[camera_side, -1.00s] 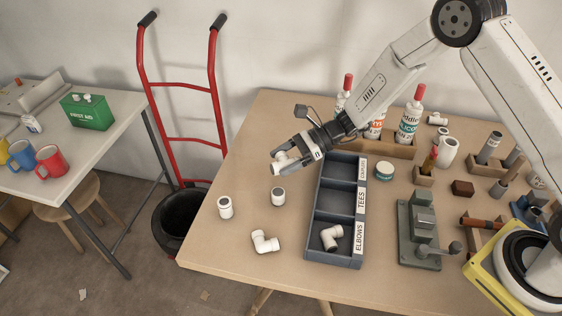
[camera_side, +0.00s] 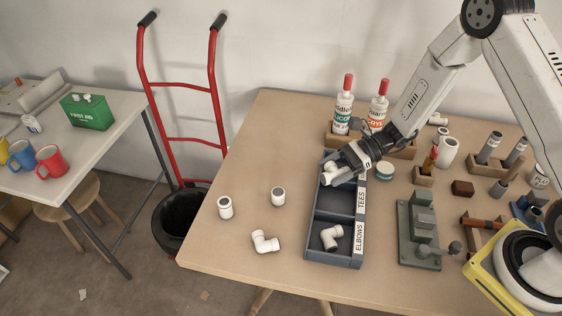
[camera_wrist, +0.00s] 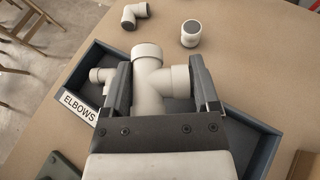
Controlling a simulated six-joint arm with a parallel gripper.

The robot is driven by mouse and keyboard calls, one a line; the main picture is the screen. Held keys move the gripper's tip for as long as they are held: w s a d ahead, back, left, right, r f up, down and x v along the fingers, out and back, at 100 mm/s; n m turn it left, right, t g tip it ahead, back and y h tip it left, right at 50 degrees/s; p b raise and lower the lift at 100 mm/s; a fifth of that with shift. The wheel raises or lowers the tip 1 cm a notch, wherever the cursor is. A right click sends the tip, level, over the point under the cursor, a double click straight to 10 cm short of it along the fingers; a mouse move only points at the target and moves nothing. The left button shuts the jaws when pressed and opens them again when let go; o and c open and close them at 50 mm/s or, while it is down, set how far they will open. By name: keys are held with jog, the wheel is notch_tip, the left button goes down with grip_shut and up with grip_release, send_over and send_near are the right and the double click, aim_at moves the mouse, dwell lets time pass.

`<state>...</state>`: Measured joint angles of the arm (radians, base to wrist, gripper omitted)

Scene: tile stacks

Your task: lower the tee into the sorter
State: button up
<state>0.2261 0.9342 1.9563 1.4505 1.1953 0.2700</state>
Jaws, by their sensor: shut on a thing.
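The tee is a white pipe fitting (camera_side: 328,179) held in my gripper (camera_side: 334,173), over the far part of the sorter. In the wrist view the tee (camera_wrist: 149,84) sits between the two fingers of my gripper (camera_wrist: 162,82), one branch pointing right. The sorter (camera_side: 335,263) is a dark grey tray with compartments in a row; labels TEES and ELBOWS show on its right side. A white elbow (camera_side: 331,237) lies in the ELBOWS compartment. The TEES compartment in the middle looks empty. My gripper hides much of the far compartment and its label. The tee's exact height is unclear.
Left of the sorter, a loose elbow (camera_side: 265,242) and two short white couplings (camera_side: 225,208), (camera_side: 278,196) rest on the table. A grey press-like tool (camera_side: 420,235) stands right of the sorter. Bottles (camera_side: 343,108) stand in a wooden holder behind it.

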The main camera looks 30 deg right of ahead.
jog(key=shift+s+d+f, duration=0.4)
jog(key=shift+d+f, duration=0.15)
jog(key=shift+f, duration=0.15)
jog(key=shift+s+d+f, duration=0.4)
jog(key=shift+d+f, duration=0.1)
jog(key=shift+f, duration=0.2)
jog(key=shift+a, duration=0.15)
jog(key=shift+w+a, duration=0.15)
jog(key=shift+a, duration=0.2)
jog(key=shift+f, duration=0.1)
jog(key=shift+f, duration=1.1)
jog(key=shift+f, duration=0.6)
dwell(0.9)
